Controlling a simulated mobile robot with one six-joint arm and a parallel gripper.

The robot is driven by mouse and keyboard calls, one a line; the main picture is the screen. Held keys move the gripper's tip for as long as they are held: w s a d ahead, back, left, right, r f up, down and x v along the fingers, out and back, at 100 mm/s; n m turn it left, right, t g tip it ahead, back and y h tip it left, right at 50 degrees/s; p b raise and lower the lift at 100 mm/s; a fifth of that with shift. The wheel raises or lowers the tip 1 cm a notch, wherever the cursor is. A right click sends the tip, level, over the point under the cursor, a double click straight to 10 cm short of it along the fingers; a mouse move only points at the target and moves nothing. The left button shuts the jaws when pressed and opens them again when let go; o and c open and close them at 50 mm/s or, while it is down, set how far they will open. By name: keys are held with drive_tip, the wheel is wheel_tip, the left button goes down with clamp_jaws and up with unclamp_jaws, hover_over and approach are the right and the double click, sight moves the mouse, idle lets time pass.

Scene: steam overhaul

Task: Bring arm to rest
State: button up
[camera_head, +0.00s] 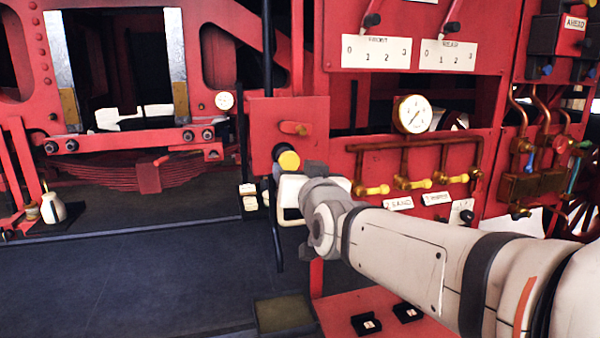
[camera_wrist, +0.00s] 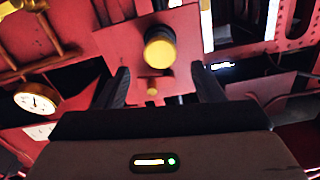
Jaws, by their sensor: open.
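My arm reaches in from the right in the head view, toward a red control box (camera_head: 262,135). My gripper is at the arm's far end, mostly hidden there behind the wrist. In the wrist view my gripper (camera_wrist: 166,88) is open, its two dark fingers apart with nothing between them. A yellow round knob (camera_head: 289,161) on the box lies just beyond the gripper; it also shows in the wrist view (camera_wrist: 160,52), ahead of the gap between the fingers. Whether the fingers touch anything is not visible, but I see a gap around the knob.
Brass valves (camera_head: 410,182) on pipes line the red panel right of my wrist, below a round gauge (camera_head: 413,114). A dark upright bar (camera_head: 276,225) stands left of the gripper. A red ledge (camera_head: 375,318) lies below the arm. Open dark floor (camera_head: 150,280) is at left.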

drive_tip(key=s+d+f+g+h, duration=0.2)
drive_tip(key=s+d+f+g, duration=0.25)
drive_tip(key=f, duration=0.35)
drive_tip(key=s+d+f+g+h, duration=0.1)
drive_tip(key=s+d+f+g, duration=0.3)
drive_tip(key=f, duration=0.4)
drive_tip(key=s+d+f+g+h, duration=0.1)
drive_tip(key=s+d+f+g, duration=0.2)
drive_tip(key=s, duration=0.4)
drive_tip(key=s+d+f+m+g+h, duration=0.1)
drive_tip(key=s+d+f+g, duration=0.2)
drive_tip(key=s+f, duration=0.3)
drive_tip(key=shift+s+d+f, duration=0.25)
drive_tip(key=shift+s+d, duration=0.25)
drive_tip(key=shift+s, duration=0.1)
